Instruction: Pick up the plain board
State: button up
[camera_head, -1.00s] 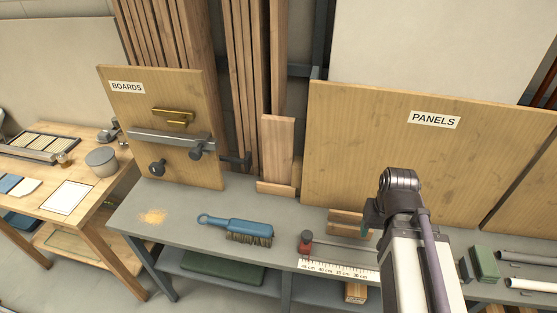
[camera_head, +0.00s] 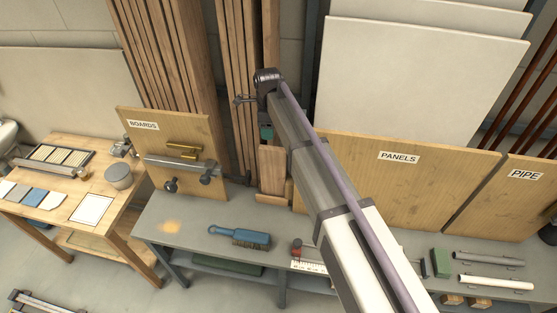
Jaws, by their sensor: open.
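A short plain wooden board (camera_head: 272,168) stands upright in a low wooden holder (camera_head: 270,199) at the back of the grey bench, between the BOARDS and PANELS signs. The gripper is open and looks empty. Its fingers are small and partly hidden by the arm, and I cannot tell how far they are from the board. The arm covers part of the board's right side.
Tall boards (camera_head: 235,90) lean behind the holder. The BOARDS panel (camera_head: 135,145) with metal hardware stands left, and the PANELS panel (camera_head: 430,190) right. A blue brush (camera_head: 238,234) lies on the bench (camera_head: 190,230). Pipes (camera_head: 490,260) lie at the right.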

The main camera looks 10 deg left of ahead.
aim_at(269, 148)
jog(key=shift+m, duration=0.4)
jog(key=f+b, duration=0.3)
jog(key=b, duration=0.1)
jog(key=f+b, duration=0.3)
jog(key=f, duration=0.1)
jog(key=f+b, duration=0.4)
jog(key=shift+w+a+b, duration=0.2)
jog(key=shift+w+b, duration=0.1)
jog(key=shift+r, duration=0.25)
jog(key=shift+c, duration=0.4)
grip_shut()
